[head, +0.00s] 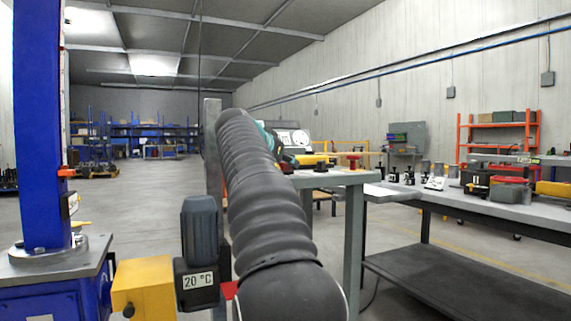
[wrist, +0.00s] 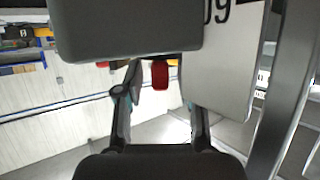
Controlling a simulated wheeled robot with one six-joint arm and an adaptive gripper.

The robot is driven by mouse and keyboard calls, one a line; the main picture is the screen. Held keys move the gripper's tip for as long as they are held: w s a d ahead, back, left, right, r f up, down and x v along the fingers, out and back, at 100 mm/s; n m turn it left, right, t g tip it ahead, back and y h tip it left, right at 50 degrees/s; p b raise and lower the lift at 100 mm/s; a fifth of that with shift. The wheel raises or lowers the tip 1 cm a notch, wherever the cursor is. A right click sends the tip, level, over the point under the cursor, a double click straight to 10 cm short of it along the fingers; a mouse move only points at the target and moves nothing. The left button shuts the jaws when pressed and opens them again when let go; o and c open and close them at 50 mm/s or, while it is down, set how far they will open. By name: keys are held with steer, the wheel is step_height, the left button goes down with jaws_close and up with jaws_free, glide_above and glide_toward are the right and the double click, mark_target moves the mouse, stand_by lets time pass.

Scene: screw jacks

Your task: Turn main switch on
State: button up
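In the wrist view, a small red part (wrist: 160,75) hangs at the lower edge of a dark grey box (wrist: 125,30); it may be the main switch, but no label on it can be read. My gripper (wrist: 161,88) has its two fingers spread on either side of this red part, with a visible gap on the left. The right fingertip is partly hidden by a light plate (wrist: 222,70) marked "09". In the head view, my black-sleeved arm hides most of the gripper, and I cannot make out the switch there.
In the head view, a grey workbench (head: 400,194) with several tools stands at the right. A blue column (head: 40,130) stands at the left. A yellow box (head: 143,288) and a "20 °C" block (head: 197,282) are close in front. Open floor lies at the left behind.

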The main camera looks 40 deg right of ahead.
jaws_close()
steer(key=shift+s+n+t, duration=0.1)
steer(key=shift+n+t, duration=0.2)
steer(key=shift+t, duration=0.1)
steer(key=shift+s+d+n+t+y, duration=0.1)
steer(key=shift+n+t+y, duration=0.5)
steer(key=shift+n+t, duration=0.3)
steer(key=n+t+y+p, duration=0.1)
steer(key=n+t+y, duration=0.1)
steer(key=n, duration=0.1)
steer(key=shift+r+t+y+p, duration=0.1)
steer(key=shift+t+y+p, duration=0.2)
steer(key=shift+p, duration=0.05)
steer(key=n+t+y+p, duration=0.1)
steer(key=n+y, duration=0.1)
steer(key=shift+d+n+t, duration=0.1)
steer(key=shift+n+t, duration=0.2)
steer(key=shift+f+n+t+y+b, duration=0.2)
steer(key=shift+n+t+y+b, duration=0.3)
steer(key=shift+n+y, duration=0.95)
steer(key=shift+y, duration=0.35)
steer(key=shift+o, duration=0.9)
jaws_free()
